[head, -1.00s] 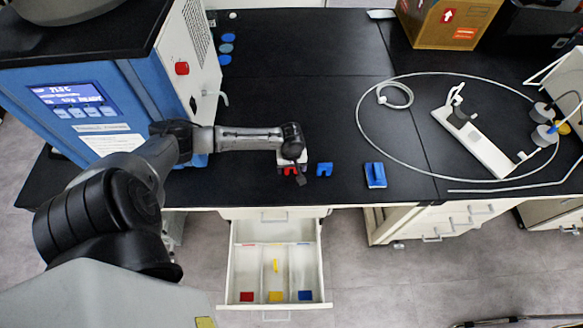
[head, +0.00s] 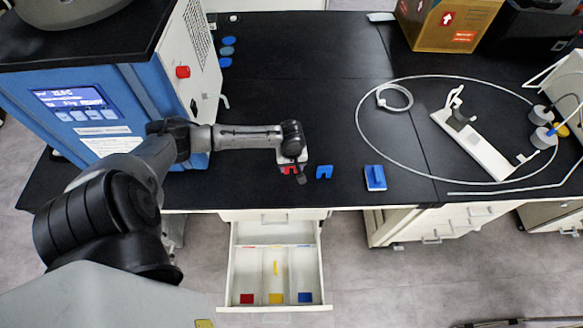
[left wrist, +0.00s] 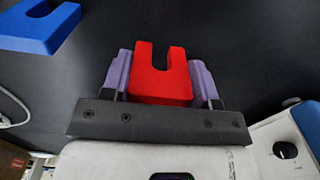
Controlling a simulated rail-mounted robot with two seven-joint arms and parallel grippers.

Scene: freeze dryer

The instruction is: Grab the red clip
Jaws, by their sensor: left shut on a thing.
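The red clip (left wrist: 162,78) is a U-shaped block, seen large in the left wrist view with its slot facing away from the gripper. My left gripper (left wrist: 160,85) has its two purple fingers against the clip's left and right sides and is shut on it. In the head view the red clip (head: 287,169) shows only partly, under my left gripper (head: 291,173), close to the bench's front edge. The head view does not show clearly whether the clip touches the bench. My right gripper is not in view.
A blue clip (head: 324,172) lies just right of the gripper, and a blue block (head: 375,178) farther right. An open drawer (head: 236,268) with coloured squares is below. The freeze dryer (head: 125,90) stands left. Tubing (head: 361,130) loops at right.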

